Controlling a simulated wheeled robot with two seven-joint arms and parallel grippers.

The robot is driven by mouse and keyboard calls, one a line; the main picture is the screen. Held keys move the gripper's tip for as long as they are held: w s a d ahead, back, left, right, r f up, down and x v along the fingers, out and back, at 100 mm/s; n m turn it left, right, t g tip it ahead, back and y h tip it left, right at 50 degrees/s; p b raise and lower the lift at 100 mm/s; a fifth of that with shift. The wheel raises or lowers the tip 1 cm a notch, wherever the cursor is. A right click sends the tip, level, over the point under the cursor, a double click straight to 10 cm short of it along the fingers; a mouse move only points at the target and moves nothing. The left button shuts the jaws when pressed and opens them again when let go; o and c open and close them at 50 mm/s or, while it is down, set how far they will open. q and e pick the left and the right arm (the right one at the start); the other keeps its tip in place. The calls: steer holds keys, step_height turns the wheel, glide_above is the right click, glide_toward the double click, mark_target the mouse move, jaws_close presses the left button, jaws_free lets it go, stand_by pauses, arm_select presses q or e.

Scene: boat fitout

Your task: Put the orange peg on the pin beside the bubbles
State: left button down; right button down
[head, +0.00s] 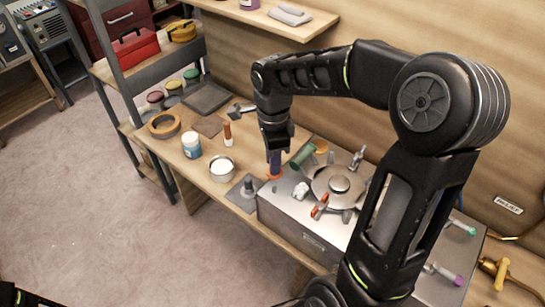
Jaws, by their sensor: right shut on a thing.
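My right gripper (275,148) points down over the left end of the metal box and is shut on a small piece. Orange shows at the piece's lower end, the orange peg (275,177), with dark blue above it under the fingers. Whether its lower end touches the box top or hangs just above it, I cannot tell. A round flanged metal fitting (339,185) sits on the box top, to the right of the gripper. I cannot make out bubbles or pick out their pin. My left gripper is out of view.
The metal box (310,240) bears a green cylinder (302,157) and an orange-handled clamp (320,206). A grey pad (238,197), a cup (222,168), a blue-labelled jar (191,145) and a brown-orange stick (227,133) are on the bench. A shelf (265,22) overhangs behind.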

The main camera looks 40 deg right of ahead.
steer(key=shift+w, duration=0.15)
steer(key=shift+f, duration=0.15)
step_height(320, 180, down, 5)
steer(key=b, duration=0.3)
steer(key=shift+f+b, duration=0.2)
steer(key=shift+b, duration=0.1)
steer(key=shift+r, duration=0.2)
steer(key=shift+f, duration=0.1)
stand_by(0.6)
steer(key=shift+f+b, duration=0.2)
steer(key=shift+b, duration=0.2)
steer(key=shift+f+b, duration=0.5)
steer(key=shift+f, duration=0.05)
